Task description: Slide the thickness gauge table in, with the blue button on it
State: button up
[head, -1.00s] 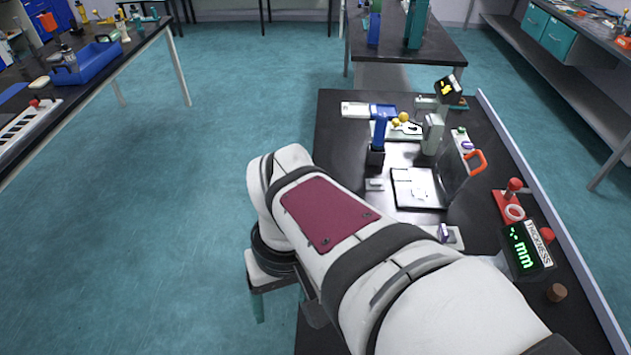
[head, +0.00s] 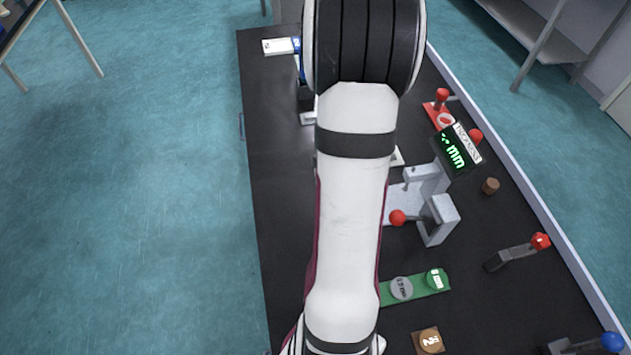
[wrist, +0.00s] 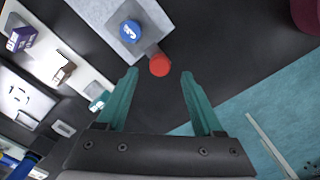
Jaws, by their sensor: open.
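In the wrist view a light grey table plate (wrist: 105,12) carries a round blue button (wrist: 130,31) with a white mark. A red knob (wrist: 160,65) on a short brown stem sticks out from the plate's edge. My gripper (wrist: 160,74) is open and empty. Its teal fingers lie either side of the knob's line, with the knob near the tips; contact cannot be told. In the head view the thickness gauge (head: 430,177) with its green "mm" display (head: 455,150) stands right of my arm, which hides my gripper and the blue button.
A grey stand (head: 440,220) with a red ball is right of my arm. A green strip (head: 431,285) with round pieces and a brown block (head: 428,341) lie nearer. Red-knobbed (head: 540,241) and blue-knobbed (head: 611,341) levers stand at right.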

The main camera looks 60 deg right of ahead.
jog(key=shift+f, duration=1.85)
grip_shut()
